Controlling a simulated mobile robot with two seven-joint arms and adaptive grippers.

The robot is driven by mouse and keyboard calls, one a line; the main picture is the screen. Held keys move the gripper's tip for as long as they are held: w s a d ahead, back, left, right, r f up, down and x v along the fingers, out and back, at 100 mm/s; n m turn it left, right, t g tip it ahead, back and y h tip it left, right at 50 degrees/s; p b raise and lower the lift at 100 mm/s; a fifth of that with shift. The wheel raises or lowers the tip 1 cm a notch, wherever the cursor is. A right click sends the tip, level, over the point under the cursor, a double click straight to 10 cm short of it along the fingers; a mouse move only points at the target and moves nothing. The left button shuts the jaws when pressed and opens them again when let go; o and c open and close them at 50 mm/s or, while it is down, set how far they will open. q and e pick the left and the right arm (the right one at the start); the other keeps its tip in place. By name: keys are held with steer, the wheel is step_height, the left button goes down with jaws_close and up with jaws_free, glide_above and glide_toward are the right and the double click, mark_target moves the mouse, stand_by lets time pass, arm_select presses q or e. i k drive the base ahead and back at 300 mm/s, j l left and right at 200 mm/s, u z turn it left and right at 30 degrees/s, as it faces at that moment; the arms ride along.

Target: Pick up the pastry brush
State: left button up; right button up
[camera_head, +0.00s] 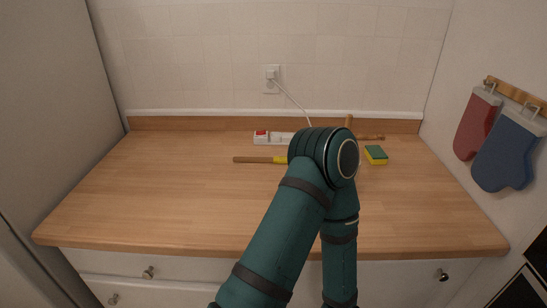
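A long wooden handle (256,159) with a yellow section (281,160) lies on the wooden counter left of my arm; it looks like the pastry brush. Its right end is hidden behind the teal arm (325,155), which bends at the middle of the view and folds back down to the bottom edge. Neither gripper shows in the head view, so their positions and whether they hold anything cannot be seen.
Behind the arm lie a white and red power strip (275,138) with a cord to the wall outlet (271,79) and a partly hidden wooden item (371,137). A green and yellow sponge (376,155) lies right. Oven mitts (507,150) hang right. The counter's left (140,195) is clear.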

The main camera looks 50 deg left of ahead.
mark_target(276, 160)
steer(key=u, duration=1.75)
